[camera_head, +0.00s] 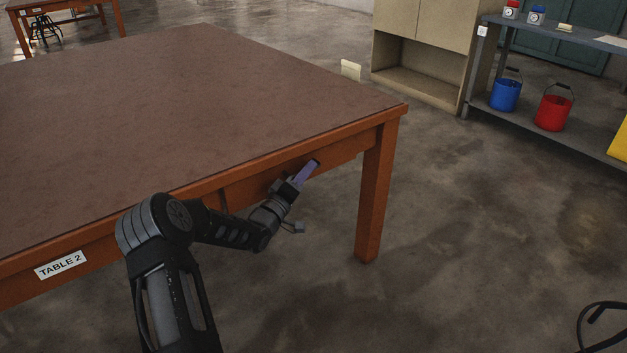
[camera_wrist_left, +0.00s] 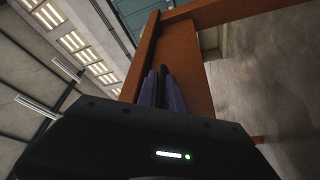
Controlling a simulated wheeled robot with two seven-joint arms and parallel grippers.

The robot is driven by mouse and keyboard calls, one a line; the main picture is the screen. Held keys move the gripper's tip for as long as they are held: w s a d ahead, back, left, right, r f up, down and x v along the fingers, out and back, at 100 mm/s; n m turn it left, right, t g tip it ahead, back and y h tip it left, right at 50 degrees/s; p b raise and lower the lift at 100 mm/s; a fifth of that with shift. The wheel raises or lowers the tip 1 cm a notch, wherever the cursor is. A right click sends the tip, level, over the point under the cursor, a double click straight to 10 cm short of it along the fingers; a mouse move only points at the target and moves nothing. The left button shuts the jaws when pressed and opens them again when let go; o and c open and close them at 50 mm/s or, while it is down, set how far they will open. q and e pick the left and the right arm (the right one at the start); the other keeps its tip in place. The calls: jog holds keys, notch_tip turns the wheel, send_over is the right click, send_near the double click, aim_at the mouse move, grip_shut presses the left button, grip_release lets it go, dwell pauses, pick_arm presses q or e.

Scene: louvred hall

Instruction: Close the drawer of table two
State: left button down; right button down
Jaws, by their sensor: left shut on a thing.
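Table two (camera_head: 190,95) has a brown top, orange wooden legs and a "TABLE 2" label on its front rail. My right gripper is not in view.
A beige cabinet (camera_head: 418,75) stands behind the table. A grey shelf unit (camera_head: 545,38) at the right holds a blue bucket (camera_head: 505,95) and a red bucket (camera_head: 553,113). The floor right of the table is mostly clear. A black looped thing (camera_head: 600,312) shows at the lower right.

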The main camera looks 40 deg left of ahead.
pick_arm(q)
jog(key=shift+w+a, duration=0.1)
jog(key=shift+a, duration=0.55)
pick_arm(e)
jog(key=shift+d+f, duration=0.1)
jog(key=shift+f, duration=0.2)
pick_arm(q)
jog(key=c, duration=1.8)
grip_release()
jog(key=shift+o, duration=0.2)
jog(key=p+v, duration=0.1)
jog(key=v, duration=0.6)
jog(key=shift+s, duration=0.35)
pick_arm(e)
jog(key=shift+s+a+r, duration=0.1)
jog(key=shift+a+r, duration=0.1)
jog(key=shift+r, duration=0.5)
pick_arm(q)
jog(key=shift+d+f, duration=0.1)
jog(key=shift+d, duration=0.05)
